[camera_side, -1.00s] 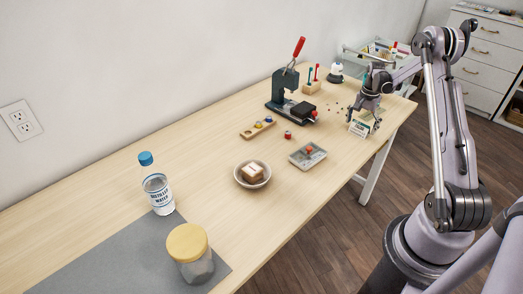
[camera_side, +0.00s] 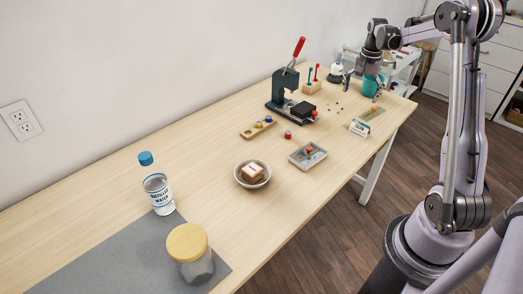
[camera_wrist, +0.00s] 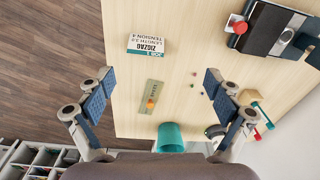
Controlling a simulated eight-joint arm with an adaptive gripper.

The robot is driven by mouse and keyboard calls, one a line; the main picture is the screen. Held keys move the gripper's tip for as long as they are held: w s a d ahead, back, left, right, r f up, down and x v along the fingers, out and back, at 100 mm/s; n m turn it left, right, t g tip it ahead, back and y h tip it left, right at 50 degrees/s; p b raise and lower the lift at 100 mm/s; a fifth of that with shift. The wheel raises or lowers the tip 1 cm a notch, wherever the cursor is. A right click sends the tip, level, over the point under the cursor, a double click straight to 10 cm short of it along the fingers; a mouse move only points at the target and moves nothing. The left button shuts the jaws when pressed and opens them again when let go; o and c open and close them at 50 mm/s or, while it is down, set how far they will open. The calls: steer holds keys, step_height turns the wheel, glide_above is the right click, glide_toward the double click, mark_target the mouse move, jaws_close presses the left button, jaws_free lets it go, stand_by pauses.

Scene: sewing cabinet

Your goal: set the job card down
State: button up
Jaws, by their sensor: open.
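The job card (camera_side: 360,128) is a small white card with a green band, standing on the table near its right front edge. In the wrist view the job card (camera_wrist: 147,45) shows upside-down print reading JOB 1, ZIGZAG, LENGTH 2.0, TENSION 4. My gripper (camera_side: 364,78) is up behind the card, near the teal cup, and apart from the card. In the wrist view my gripper (camera_wrist: 159,80) has its two fingers spread wide with nothing between their pads.
A press with a red handle (camera_side: 287,92) and a grey tray (camera_side: 298,160) stand to the left. Small beads lie loose between. The table's front edge is near the card.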

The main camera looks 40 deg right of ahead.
steer(key=a+r+n+t, duration=0.1)
steer(key=a+r+n, duration=0.2)
steer(key=a, duration=0.4)
steer(key=w+a+r+n+t+h, duration=0.1)
steer(key=a+r+n, duration=0.15)
steer(key=a, duration=0.45)
steer(key=a+r+n+t, duration=0.1)
steer(key=a+r+n, duration=0.15)
steer(key=a, duration=0.55)
steer(key=s+a+f+n+t, duration=0.1)
steer(key=s+a+n, duration=0.3)
steer(key=a, duration=0.4)
steer(key=s+a+n+t+y, duration=0.1)
steer(key=s+a+n, duration=0.3)
steer(key=a, duration=0.5)
steer(key=shift+s+f+t, duration=0.35)
steer(key=shift+s+t, duration=0.25)
steer(key=shift+t, duration=0.3)
